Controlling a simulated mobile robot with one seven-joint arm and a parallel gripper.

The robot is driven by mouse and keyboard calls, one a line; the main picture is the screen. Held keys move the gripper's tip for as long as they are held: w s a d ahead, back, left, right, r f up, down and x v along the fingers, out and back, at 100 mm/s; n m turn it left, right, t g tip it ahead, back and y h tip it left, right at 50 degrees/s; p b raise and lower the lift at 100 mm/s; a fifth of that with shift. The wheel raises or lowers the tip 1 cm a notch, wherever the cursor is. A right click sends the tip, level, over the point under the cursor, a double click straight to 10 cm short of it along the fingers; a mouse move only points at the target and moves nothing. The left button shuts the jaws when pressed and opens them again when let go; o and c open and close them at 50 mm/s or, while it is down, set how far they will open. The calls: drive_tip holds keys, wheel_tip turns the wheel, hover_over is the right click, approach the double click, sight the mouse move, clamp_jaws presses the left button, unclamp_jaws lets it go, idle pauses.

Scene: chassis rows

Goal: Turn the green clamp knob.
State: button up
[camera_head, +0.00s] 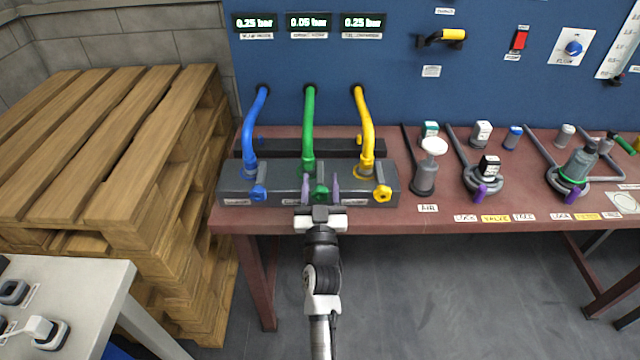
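The green clamp knob (321,194) sits on the front of the dark manifold block (225,188), below the green hose (309,130). My gripper (320,183) reaches the block from the front. Its two purple fingers stand on either side of the green knob, with small gaps seeming to show between them and the knob. The gripper looks open around it. My gripper's body hides the block's front edge below the knob.
A blue knob (259,193) is left of the green one and a yellow knob (382,193) right, both close by. Blue and yellow hoses rise behind. Wooden pallets (130,150) are stacked at left.

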drive_tip(key=c, duration=0.7)
drive_tip(key=m+p, duration=0.1)
drive_tip(key=p, duration=0.2)
drive_tip(key=shift+d+r+m+h, duration=0.1)
drive_tip(key=shift+r+m+h, duration=0.2)
drive_tip(key=shift+r+h, duration=0.1)
drive_tip(key=m+h+p, duration=0.1)
drive_tip(key=p, duration=0.1)
drive_tip(key=shift+m+p, duration=0.3)
drive_tip(key=shift+f+m+h+p, duration=0.3)
drive_tip(key=shift+m+p, duration=0.1)
drive_tip(key=shift+m, duration=0.2)
drive_tip(key=o, duration=1)
drive_tip(key=shift+f, duration=0.1)
drive_tip(key=shift+f, duration=0.15)
